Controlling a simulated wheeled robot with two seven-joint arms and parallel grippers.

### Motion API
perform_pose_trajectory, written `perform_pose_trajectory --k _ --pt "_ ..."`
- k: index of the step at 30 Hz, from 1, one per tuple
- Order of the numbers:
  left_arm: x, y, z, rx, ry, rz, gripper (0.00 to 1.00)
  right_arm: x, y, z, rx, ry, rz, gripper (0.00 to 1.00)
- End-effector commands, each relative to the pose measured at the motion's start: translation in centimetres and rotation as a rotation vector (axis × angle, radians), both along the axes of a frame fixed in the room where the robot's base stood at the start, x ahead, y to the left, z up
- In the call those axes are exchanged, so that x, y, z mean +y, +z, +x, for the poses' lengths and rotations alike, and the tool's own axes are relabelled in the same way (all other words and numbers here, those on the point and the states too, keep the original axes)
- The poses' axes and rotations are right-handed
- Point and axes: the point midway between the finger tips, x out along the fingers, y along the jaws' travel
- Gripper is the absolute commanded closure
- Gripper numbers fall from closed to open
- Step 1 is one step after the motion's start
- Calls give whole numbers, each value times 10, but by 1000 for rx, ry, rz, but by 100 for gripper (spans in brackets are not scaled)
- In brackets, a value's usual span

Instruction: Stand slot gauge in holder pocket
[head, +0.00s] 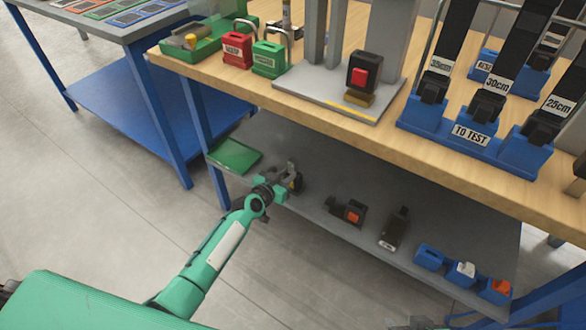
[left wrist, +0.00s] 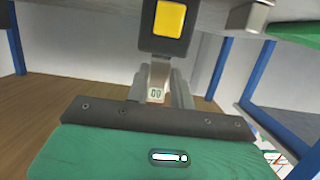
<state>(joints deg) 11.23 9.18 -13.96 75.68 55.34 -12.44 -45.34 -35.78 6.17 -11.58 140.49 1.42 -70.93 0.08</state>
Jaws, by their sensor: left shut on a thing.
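My left gripper (head: 291,178) is low at the left part of the lower shelf. In the left wrist view the gripper (left wrist: 170,90) is shut on a narrow metal piece (left wrist: 156,94) with a small number label, which I take for the slot gauge. A black block with a yellow face (left wrist: 170,18) is directly beyond it; I cannot tell whether the two are joined. Blue holder blocks stand at the right end of the shelf: the left one (head: 429,258) looks empty, one carries a white piece (head: 465,268), one an orange piece (head: 501,287). My right gripper is not seen.
On the grey lower shelf (head: 310,215) lie a black buckle with a red button (head: 350,213) and a dark upright-looking piece (head: 395,228). A green tray (head: 234,156) is at its left end. The wooden bench top (head: 400,135) overhangs the shelf; a blue leg (head: 207,150) stands left.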

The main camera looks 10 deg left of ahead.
Motion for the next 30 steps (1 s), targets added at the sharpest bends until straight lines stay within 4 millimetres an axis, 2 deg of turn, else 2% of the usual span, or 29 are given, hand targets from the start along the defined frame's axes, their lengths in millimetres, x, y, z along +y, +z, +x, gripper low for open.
perform_pose_trajectory --k 30 --pt "0 49 0 -1 0 1 100 0 44 0 0 -1 1 64"
